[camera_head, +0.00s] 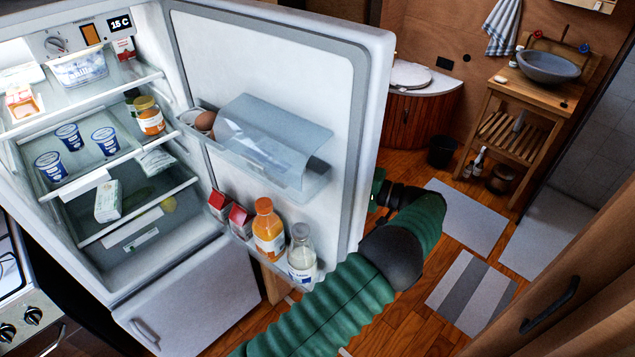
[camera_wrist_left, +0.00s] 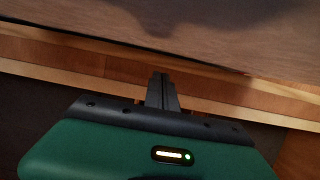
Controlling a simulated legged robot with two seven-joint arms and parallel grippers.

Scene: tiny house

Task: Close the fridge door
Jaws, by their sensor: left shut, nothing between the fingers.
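The fridge (camera_head: 185,295) stands at the left in the head view, with its lit inside showing. Its white door (camera_head: 365,120) is swung wide open, its inner side with shelves facing me. My left arm comes in from the bottom and bends around the door's free edge. The hand is partly hidden behind the door. In the left wrist view my left gripper (camera_wrist_left: 161,85) is shut and empty, its fingers in front of wooden surfaces. I cannot tell whether it touches the door. My right gripper is not in view.
The door shelves hold an orange bottle (camera_head: 268,229), a milk bottle (camera_head: 302,254) and red cartons. Cups (camera_head: 51,167) and packages stand inside the fridge. A stove (camera_head: 14,300) is at the lower left. A wooden cabinet (camera_head: 575,290) is at the right. Floor with mats (camera_head: 465,215) lies beyond my arm.

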